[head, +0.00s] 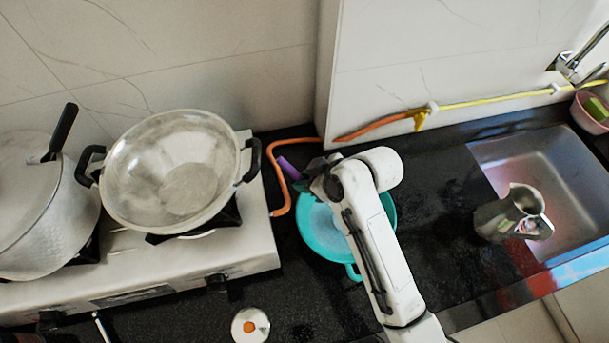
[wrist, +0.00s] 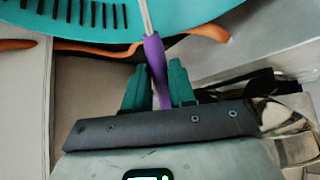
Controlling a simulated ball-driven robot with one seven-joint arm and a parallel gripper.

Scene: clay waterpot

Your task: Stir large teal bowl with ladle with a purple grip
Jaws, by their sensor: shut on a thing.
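The large teal bowl (head: 310,238) stands on the black counter right of the stove, partly hidden by my arm. Its slotted wall (wrist: 185,14) fills the top of the wrist view. The ladle's purple grip (head: 290,168) shows by the bowl's back left rim; in the wrist view the grip (wrist: 154,55) stands between my fingers. Its pale shaft (wrist: 146,18) runs up in front of the teal wall. The ladle's head is hidden. My gripper (head: 317,182) is shut on the purple grip, above the bowl's back left edge.
A wok (head: 170,172) and a lidded pot (head: 35,205) stand on the stove at left. An orange hose (head: 281,185) runs between stove and bowl. A metal pitcher (head: 510,213) stands by the sink (head: 560,165). A small white round item (head: 250,326) lies in front. The wall is close behind.

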